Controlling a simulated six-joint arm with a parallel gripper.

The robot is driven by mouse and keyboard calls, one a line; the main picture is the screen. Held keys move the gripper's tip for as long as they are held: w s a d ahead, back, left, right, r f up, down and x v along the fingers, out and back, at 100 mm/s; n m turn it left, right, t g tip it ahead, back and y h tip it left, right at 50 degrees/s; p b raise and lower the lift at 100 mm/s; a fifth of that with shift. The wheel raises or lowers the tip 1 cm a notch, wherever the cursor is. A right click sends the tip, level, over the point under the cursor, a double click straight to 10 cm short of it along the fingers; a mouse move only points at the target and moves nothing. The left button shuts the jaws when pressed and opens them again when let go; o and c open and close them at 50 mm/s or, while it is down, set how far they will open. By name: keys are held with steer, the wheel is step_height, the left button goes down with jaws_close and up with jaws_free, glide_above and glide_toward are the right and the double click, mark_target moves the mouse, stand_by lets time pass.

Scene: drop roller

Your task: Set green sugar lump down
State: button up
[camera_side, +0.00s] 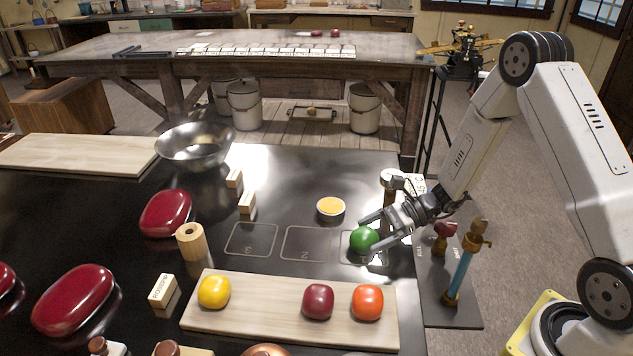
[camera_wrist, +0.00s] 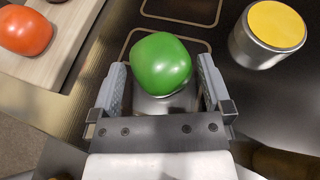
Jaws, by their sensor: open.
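The green sugar lump (camera_side: 364,240) is a rounded, glossy green piece. It sits at the right-hand outlined square on the dark table, the square beside the one marked 2. In the wrist view the green lump (camera_wrist: 161,64) lies between the two grey fingers, over a pale surface inside the outline. My gripper (camera_side: 372,232) is open, with one finger on each side of the lump. In the wrist view my gripper (camera_wrist: 163,85) shows a gap beside the lump at the fingers. The lump's underside is hidden.
A wooden board (camera_side: 250,310) in front holds yellow (camera_side: 214,292), dark red (camera_side: 318,301) and orange (camera_side: 367,302) lumps. A yellow-topped tin (camera_side: 330,209) stands just behind. Outlined squares 2 (camera_side: 309,243) and 3 (camera_side: 251,239) are empty. A metal bowl (camera_side: 195,147) stands farther back.

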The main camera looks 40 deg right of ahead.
steer(key=v, duration=1)
steer(key=shift+s, duration=0.15)
stand_by(0.4)
steer(key=shift+s+a+n, duration=0.15)
steer(key=shift+a+n, duration=0.1)
steer(key=shift+n, duration=0.05)
steer(key=s+a+n+g+h, duration=0.1)
steer(key=a+n+g, duration=0.1)
steer(key=s+a+n+g+h, duration=0.1)
steer(key=s+a+n+g, duration=0.1)
steer(key=shift+s+a+n, duration=0.1)
steer(key=shift+s+n, duration=0.15)
steer(key=shift+n, duration=0.15)
steer(key=s+a+r+n+h, duration=0.2)
steer(key=n+h, duration=0.3)
steer(key=n, duration=0.3)
steer(key=s+a+r+n+t+h, duration=0.1)
steer(key=s+a+r+n+h, duration=0.1)
steer(key=n+h, duration=0.3)
steer(key=n, duration=0.4)
